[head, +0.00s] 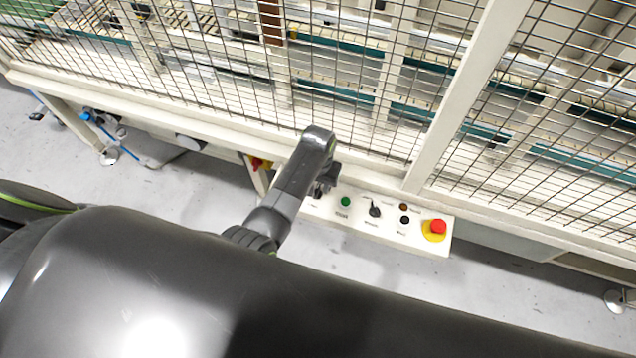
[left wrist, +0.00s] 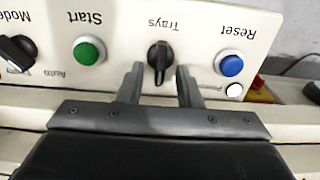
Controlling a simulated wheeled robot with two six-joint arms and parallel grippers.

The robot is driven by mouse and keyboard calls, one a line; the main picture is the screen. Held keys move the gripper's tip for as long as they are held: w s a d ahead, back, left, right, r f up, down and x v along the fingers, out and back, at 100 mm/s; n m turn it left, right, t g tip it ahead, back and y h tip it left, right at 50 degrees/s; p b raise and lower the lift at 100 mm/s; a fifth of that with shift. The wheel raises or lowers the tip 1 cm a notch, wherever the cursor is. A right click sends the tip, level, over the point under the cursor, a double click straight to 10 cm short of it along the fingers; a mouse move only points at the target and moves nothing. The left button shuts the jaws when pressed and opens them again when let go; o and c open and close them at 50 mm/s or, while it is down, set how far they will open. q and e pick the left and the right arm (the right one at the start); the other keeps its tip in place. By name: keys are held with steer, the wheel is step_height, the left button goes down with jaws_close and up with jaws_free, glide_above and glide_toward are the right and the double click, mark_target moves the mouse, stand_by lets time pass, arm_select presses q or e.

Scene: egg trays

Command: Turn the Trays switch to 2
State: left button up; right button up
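The Trays switch (left wrist: 158,58) is a black rotary knob on a cream control panel (left wrist: 122,30), whose lettering is upside down in the left wrist view. The knob's grip runs about vertically in that view; I cannot read any position numbers beside it. My left gripper (left wrist: 160,70) is open, with one finger on each side of the knob and a visible gap on both sides. In the head view my left gripper (head: 324,188) is over the left part of the panel and hides most of the switch. My right gripper is not in view.
The green Start button (left wrist: 89,50) and blue Reset button (left wrist: 230,65) flank the switch. The black Mode knob (head: 374,210) and a red emergency stop (head: 438,226) are further along the panel. A wire mesh fence (head: 350,120) stands behind the panel.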

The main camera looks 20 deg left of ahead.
arm_select(q)
steer(key=shift+f, duration=0.1)
steer(key=shift+c, duration=0.3)
jaws_close()
steer(key=shift+n+p, duration=0.6)
steer(key=shift+a+r+n+p, duration=0.15)
steer(key=shift+r+n+p, duration=0.05)
steer(key=shift+n+p, duration=0.8)
steer(key=n+p, duration=0.1)
steer(key=n, duration=0.2)
steer(key=shift+a+f, duration=0.1)
steer(key=shift+a, duration=0.05)
steer(key=shift+s+n+p, duration=0.1)
steer(key=shift+n+p, duration=0.5)
steer(key=shift+n, duration=0.7)
steer(key=shift+f, duration=0.1)
